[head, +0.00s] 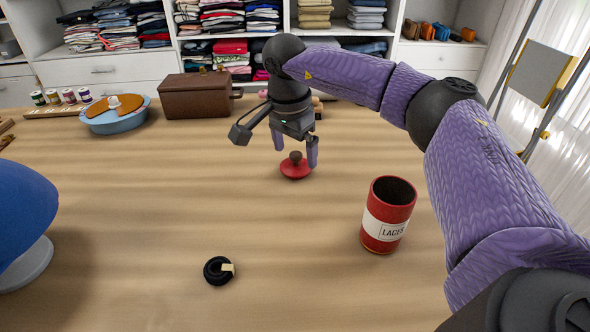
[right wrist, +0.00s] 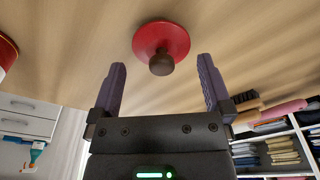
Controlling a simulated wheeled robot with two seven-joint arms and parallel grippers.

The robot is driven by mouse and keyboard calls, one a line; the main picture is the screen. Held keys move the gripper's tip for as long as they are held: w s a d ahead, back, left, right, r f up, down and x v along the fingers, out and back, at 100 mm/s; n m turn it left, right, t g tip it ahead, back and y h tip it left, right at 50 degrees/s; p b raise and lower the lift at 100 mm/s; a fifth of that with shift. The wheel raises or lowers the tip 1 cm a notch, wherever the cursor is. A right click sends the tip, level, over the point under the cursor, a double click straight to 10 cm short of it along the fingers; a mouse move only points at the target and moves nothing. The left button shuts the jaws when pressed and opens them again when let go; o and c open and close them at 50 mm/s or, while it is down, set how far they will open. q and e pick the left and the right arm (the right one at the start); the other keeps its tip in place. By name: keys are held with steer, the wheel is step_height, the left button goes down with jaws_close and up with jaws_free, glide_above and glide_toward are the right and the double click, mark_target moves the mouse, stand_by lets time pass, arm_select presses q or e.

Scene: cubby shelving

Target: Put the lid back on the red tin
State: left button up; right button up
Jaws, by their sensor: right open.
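The red tin (head: 388,214) stands upright and open-topped on the table, right of centre in the head view, with a white "LACES" label. Part of a red thing (right wrist: 6,55), likely the tin, shows at the left edge of the right wrist view. The red lid (head: 296,170) with a dark brown knob lies flat on the table, knob up. In the right wrist view the lid (right wrist: 161,42) is just beyond the fingertips. My right gripper (head: 296,158) is open and empty, its fingers pointing down at the lid without holding it. My left gripper is not in view.
A black tape roll (head: 218,270) lies at front centre. A blue rounded object (head: 22,215) stands at the left edge. A brown box (head: 197,95), a blue dish (head: 117,117) and thread spools (head: 69,97) are at the back. The table between lid and tin looks clear.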

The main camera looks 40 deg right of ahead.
mark_target(295, 154)
steer(key=f, duration=0.1)
steer(key=f+b, duration=0.1)
steer(key=f, duration=0.1)
steer(key=shift+w+d+f, duration=0.1)
steer(key=shift+d, duration=0.1)
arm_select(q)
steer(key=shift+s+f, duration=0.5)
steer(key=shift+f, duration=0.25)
arm_select(e)
steer(key=c, duration=0.9)
step_height(295, 154, up, 10)
steer(key=p, duration=0.4)
steer(key=shift+p, duration=0.35)
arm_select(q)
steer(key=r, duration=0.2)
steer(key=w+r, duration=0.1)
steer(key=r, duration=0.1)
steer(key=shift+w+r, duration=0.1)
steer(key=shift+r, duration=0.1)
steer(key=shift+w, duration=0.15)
